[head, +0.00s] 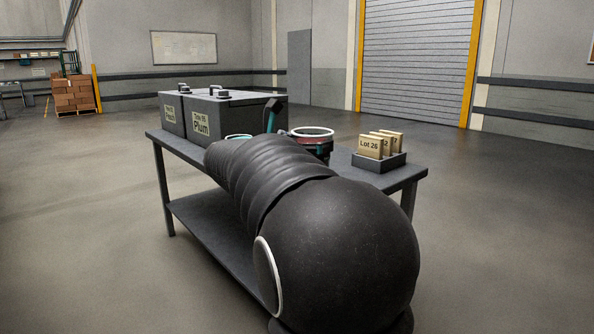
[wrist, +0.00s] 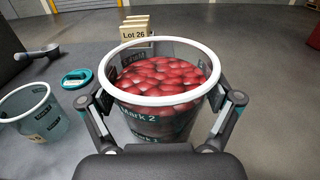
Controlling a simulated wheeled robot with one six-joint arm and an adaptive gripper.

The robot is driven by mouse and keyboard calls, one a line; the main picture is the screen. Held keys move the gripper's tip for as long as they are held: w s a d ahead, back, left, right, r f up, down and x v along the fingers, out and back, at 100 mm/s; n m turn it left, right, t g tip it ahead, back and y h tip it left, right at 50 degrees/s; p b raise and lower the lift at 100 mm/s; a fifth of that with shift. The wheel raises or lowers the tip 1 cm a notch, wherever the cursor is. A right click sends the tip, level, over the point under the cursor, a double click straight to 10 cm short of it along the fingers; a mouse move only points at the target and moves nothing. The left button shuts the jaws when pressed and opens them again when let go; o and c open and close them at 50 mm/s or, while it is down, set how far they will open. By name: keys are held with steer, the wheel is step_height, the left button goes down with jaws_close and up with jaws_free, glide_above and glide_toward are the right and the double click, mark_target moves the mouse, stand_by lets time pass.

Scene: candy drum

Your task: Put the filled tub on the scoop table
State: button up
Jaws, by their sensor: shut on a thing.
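The filled tub (wrist: 150,130) is clear with a white rim and holds red candies, heaped above its "Mark 2" line. My gripper (wrist: 161,98) is shut on it, one finger on each side of the wall below the rim. In the head view the tub (head: 312,133) shows past my arm, over the grey table (head: 408,174). I cannot tell whether its base touches the tabletop. My arm hides most of the gripper and part of the table there.
An empty clear tub (wrist: 30,112), a teal round piece (wrist: 77,77) and a dark scoop-like tool (wrist: 38,52) lie left of the held tub. Dark bins (head: 235,115), one labelled Plum, stand at the table's left. A tray (head: 379,162) of "Lot 26" cards stands at the right end.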

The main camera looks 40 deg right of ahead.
steer(key=shift+w+d+f+b, duration=0.3)
steer(key=shift+w+d+f, duration=0.5)
steer(key=shift+w+f, duration=0.6)
steer(key=shift+w+d+f+b, duration=0.3)
steer(key=shift+w+d+f, duration=0.7)
steer(key=shift+f, duration=0.7)
steer(key=shift+w+d+f+b, duration=0.3)
steer(key=shift+w+d+f, duration=0.35)
steer(key=shift+w+f, duration=0.8)
steer(key=shift+s+f, duration=0.1)
steer(key=shift+f, duration=0.15)
steer(key=o, duration=1.2)
